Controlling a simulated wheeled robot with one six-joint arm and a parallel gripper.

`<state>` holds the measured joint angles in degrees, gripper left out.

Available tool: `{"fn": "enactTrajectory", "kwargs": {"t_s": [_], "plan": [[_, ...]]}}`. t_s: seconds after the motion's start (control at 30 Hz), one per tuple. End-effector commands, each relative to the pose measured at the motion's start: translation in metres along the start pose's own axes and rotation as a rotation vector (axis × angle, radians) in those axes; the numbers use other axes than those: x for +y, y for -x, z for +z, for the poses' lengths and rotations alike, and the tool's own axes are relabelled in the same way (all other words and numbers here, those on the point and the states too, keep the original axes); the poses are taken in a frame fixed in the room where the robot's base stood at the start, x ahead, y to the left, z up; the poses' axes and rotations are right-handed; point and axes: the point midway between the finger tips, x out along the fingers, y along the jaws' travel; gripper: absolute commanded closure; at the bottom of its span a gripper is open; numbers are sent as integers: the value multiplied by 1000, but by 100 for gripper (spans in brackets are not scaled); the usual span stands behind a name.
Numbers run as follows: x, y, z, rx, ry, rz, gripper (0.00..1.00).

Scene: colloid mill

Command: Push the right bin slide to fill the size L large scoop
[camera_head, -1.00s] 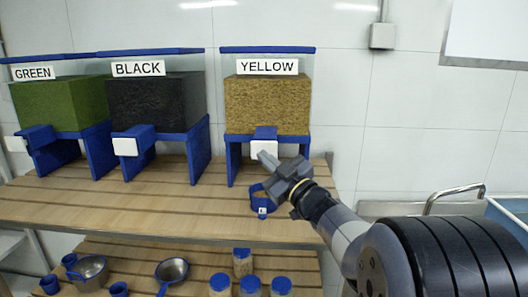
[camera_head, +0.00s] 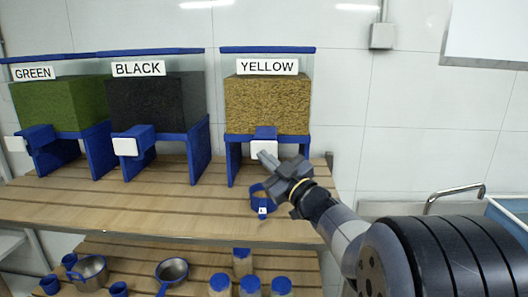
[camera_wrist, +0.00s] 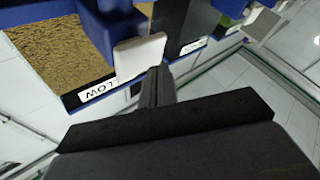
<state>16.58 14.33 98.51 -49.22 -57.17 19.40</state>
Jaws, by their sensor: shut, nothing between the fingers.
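The right bin is labelled YELLOW (camera_head: 267,105) and holds yellow-brown grains. Its slide has a white front plate (camera_head: 263,148), which also shows in the wrist view (camera_wrist: 139,58). My gripper (camera_head: 265,158) is shut and empty, its fingertips at or very close to the plate; I cannot tell if they touch. It also shows in the wrist view (camera_wrist: 158,80). The blue scoop (camera_head: 257,201) tagged L stands on the shelf below the slide, partly hidden by my gripper. Its inside is too hidden to tell whether it holds grains.
A BLACK bin (camera_head: 155,103) and a GREEN bin (camera_head: 60,106) stand to the left, each with its own slide. The wooden shelf front (camera_head: 150,215) is clear.

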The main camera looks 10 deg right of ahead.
Motion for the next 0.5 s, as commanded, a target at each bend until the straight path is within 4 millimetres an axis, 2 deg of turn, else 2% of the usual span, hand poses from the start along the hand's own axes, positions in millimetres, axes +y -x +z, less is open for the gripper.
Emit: {"fn": "enactTrajectory", "kwargs": {"t_s": [0.5], "plan": [[4, -5, 4, 0, 0, 0, 100]]}}
